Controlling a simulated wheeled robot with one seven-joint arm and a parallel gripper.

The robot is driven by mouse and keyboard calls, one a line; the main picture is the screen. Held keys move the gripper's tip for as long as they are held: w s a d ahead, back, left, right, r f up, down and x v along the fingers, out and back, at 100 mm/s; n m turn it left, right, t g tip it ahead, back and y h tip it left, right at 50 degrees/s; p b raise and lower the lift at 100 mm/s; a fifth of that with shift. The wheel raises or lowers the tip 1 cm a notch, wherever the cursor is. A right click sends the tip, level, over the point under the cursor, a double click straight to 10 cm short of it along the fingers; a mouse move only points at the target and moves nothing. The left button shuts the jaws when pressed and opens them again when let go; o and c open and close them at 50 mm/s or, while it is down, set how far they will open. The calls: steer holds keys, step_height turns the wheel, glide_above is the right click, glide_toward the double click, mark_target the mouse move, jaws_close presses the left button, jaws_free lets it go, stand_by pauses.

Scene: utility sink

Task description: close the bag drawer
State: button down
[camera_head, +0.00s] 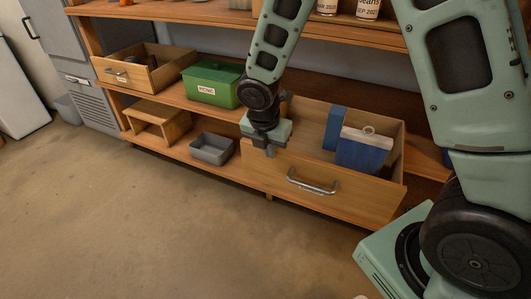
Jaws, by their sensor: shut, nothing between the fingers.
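A wooden drawer (345,195) stands pulled out from the shelf unit at the right, with a curved metal handle (312,184) on its front panel. Blue items (362,151) stand upright inside it, one with a pale top band. My gripper (269,150) is shut and empty, pointing down at the left end of the drawer's front panel. It overlaps the panel's top left corner in the picture; I cannot tell whether it touches. The gripper hides the drawer's left front corner.
Another open drawer (148,68) with a metal handle is at the upper left. A green box (213,82), a small wooden stool-like stand (158,120) and a grey bin (211,148) sit on the shelves left of my gripper. The floor (130,220) in front is clear.

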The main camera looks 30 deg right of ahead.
steer(key=shift+d, duration=0.15)
steer(key=w+d+p, duration=0.8)
steer(key=w+d, duration=0.1)
steer(key=d, duration=0.2)
steer(key=w+d+p, duration=0.8)
steer(key=w+d, duration=0.1)
steer(key=d, duration=0.3)
steer(key=shift+w+d+r, duration=0.1)
steer(key=shift+w+d, duration=0.1)
stand_by(0.4)
